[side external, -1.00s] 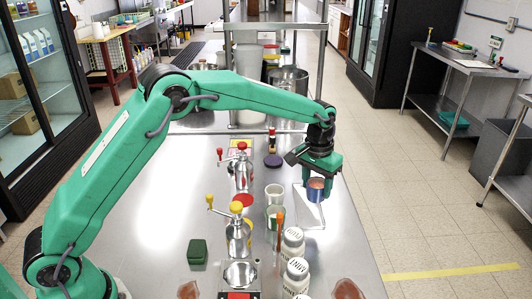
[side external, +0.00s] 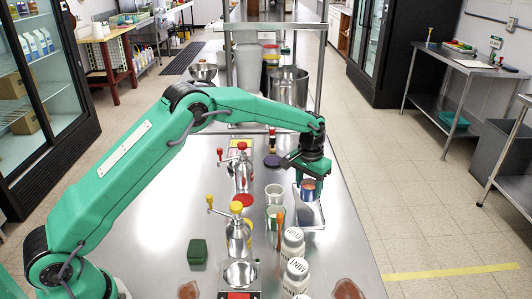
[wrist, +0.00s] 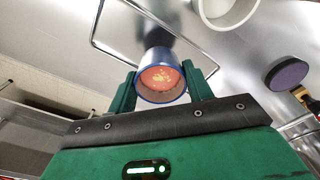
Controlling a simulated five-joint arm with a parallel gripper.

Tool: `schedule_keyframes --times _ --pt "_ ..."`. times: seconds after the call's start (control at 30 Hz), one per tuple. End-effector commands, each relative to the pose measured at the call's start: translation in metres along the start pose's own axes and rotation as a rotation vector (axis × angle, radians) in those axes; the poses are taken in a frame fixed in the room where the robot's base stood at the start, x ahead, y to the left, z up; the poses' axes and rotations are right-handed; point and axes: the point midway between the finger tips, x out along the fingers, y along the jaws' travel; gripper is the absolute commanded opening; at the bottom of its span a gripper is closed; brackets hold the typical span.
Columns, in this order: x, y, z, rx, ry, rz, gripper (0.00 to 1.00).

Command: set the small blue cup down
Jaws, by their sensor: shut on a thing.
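The small blue cup (side external: 308,190) is held upright in my gripper (side external: 312,183) over a shallow metal tray (side external: 318,221) near the right edge of the steel counter. In the wrist view the cup (wrist: 161,78) sits between the two green fingers of my gripper (wrist: 162,85), with reddish contents inside. The wire-like rim of the tray (wrist: 97,22) shows behind it. Whether the cup's base touches the tray cannot be told.
Two pale cups (side external: 274,194) (side external: 273,215) stand just left of the tray. White labelled jars (side external: 292,244) stand nearer. A dark purple round lid (side external: 272,160) lies behind. Metal dispensers (side external: 238,235) stand further left. The counter's left part is mostly clear.

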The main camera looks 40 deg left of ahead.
Motion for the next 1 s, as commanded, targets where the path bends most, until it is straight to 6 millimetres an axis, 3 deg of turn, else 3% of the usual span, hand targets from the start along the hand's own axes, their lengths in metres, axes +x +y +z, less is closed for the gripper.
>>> schedule_keyframes --times 0.2,0.7,0.73,0.8,1.0 --pt "0.021 0.0 0.001 0.0 0.0 0.0 0.21" --pt "0.026 0.0 0.002 0.0 0.0 0.0 0.21" --pt "0.026 0.0 0.002 0.0 -0.001 0.0 0.56" --pt "0.026 0.0 0.002 0.0 -0.001 0.0 0.7" --pt "0.026 0.0 0.002 0.0 0.0 0.0 0.72"
